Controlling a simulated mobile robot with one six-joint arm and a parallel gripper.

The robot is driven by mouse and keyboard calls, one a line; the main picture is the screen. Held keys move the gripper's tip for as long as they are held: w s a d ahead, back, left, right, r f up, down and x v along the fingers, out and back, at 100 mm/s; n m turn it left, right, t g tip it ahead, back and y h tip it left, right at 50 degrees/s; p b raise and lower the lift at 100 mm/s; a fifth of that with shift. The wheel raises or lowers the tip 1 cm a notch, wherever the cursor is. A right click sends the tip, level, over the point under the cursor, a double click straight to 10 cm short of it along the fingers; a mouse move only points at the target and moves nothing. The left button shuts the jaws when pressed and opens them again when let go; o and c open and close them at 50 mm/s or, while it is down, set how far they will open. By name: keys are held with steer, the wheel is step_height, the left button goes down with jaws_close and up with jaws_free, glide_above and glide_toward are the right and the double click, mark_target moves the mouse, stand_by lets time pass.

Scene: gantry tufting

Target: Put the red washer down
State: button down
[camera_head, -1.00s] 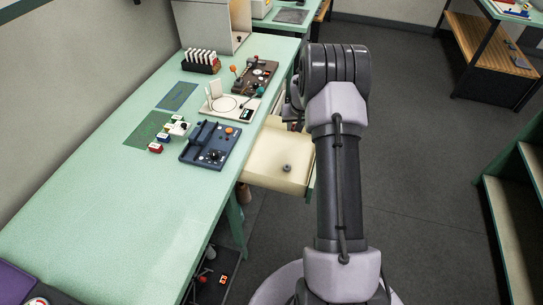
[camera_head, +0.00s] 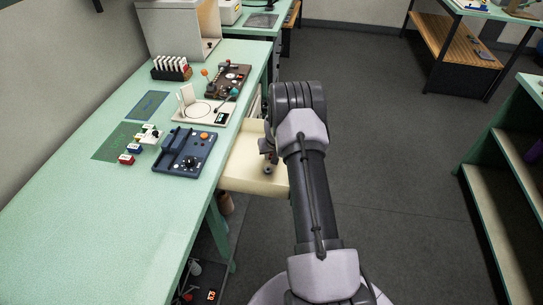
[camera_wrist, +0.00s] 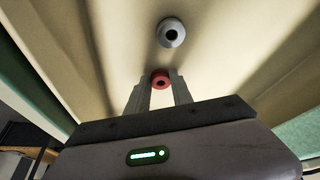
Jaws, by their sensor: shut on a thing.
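The red washer (camera_wrist: 160,80) is between the fingertips of my gripper (camera_wrist: 159,86) in the wrist view, and the gripper is shut on it. Beyond it a grey washer-like ring (camera_wrist: 171,33) lies on the cream floor of the open drawer (camera_wrist: 225,60). I cannot tell whether the red washer touches the drawer floor. In the head view the gripper (camera_head: 268,155) is partly hidden by my arm, over the drawer (camera_head: 245,180). The grey ring also shows there (camera_head: 268,171), just below the gripper. The red washer is hidden in that view.
The green bench (camera_head: 120,215) stands left of the drawer. On it are a blue control box (camera_head: 184,152), a cream device with a ring (camera_head: 203,110), a brown box with knobs (camera_head: 228,80) and a rack of white cards (camera_head: 171,68).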

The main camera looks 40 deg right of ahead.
steer(key=shift+f, duration=0.1)
steer(key=shift+f, duration=0.1)
steer(key=c, duration=1.1)
jaws_free()
